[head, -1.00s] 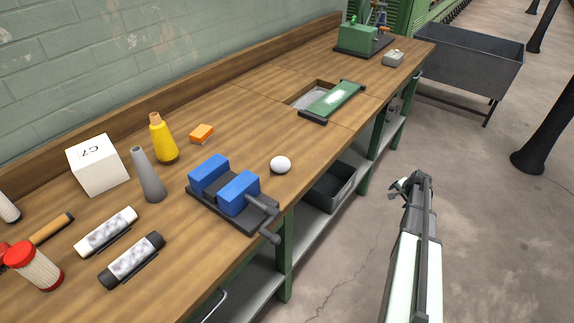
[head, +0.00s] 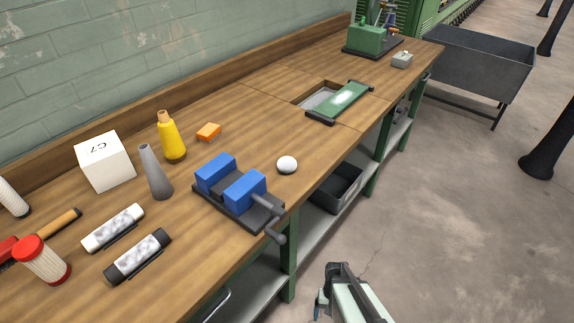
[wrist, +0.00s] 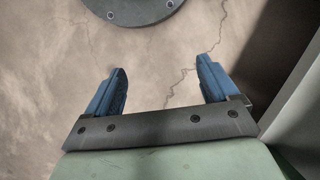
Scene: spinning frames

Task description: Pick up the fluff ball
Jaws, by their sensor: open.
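The fluff ball is most likely the small white ball (head: 287,165), which sits on the wooden bench (head: 235,115) near its front edge, just right of the blue vise (head: 240,192). My gripper (wrist: 162,76) is open and empty in the wrist view, with its two blue fingers apart over the cracked concrete floor. In the head view my arm shows at the bottom, in front of the bench and below its top, well away from the ball. The fingers are mostly hidden there. The ball is not in the wrist view.
Left of the vise stand a grey cone (head: 155,172), a yellow bottle (head: 172,138), a white box (head: 105,161) and cylinders. An orange block (head: 208,132) lies behind. Bench top right of the ball is clear.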

